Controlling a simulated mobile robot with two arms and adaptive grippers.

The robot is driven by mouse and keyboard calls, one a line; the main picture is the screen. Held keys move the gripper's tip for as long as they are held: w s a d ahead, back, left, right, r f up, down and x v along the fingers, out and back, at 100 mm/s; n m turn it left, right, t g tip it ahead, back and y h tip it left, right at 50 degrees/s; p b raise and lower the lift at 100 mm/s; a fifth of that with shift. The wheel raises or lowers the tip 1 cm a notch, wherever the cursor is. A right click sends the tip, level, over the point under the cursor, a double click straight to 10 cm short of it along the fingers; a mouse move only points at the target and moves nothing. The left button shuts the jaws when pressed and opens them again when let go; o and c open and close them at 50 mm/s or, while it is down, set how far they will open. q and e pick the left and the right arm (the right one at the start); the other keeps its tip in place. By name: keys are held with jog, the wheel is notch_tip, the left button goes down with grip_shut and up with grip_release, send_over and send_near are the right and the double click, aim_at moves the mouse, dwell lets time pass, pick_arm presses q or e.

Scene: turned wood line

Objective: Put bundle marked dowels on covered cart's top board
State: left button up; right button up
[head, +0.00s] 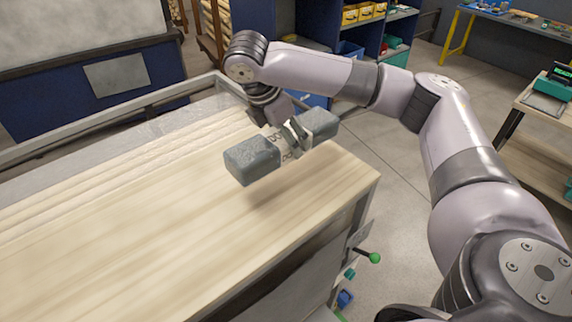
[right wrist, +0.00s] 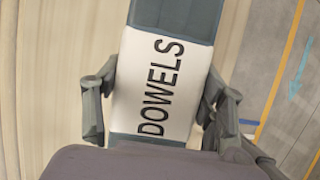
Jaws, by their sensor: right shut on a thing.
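The bundle marked dowels (head: 253,160) is a grey-blue wrapped block. Its white band with the word DOWELS (right wrist: 160,85) faces the camera in the right wrist view. My right gripper (head: 290,140) is shut on the middle of the bundle, with one finger on each side of the band. The bundle is over the light wooden top board (head: 180,210), near its right end. I cannot tell whether it touches the board. My left gripper is not in view.
A grey metal rail (head: 150,98) runs along the board's far side. A green-knobbed lever (head: 374,258) sticks out at the right end. Blue shelving with yellow bins (head: 350,16) stands behind. The board's near and left areas are clear.

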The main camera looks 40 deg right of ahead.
jog(key=f, duration=0.3)
jog(key=shift+s, duration=0.25)
jog(key=shift+f, duration=0.85)
jog(key=shift+w+f, duration=0.15)
jog(key=shift+f, duration=0.3)
notch_tip(320, 180, down, 3)
jog(key=shift+r, duration=0.15)
jog(key=o, duration=1.3)
jog(key=shift+f, duration=0.2)
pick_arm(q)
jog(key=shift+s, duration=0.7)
pick_arm(e)
jog(key=o, duration=0.4)
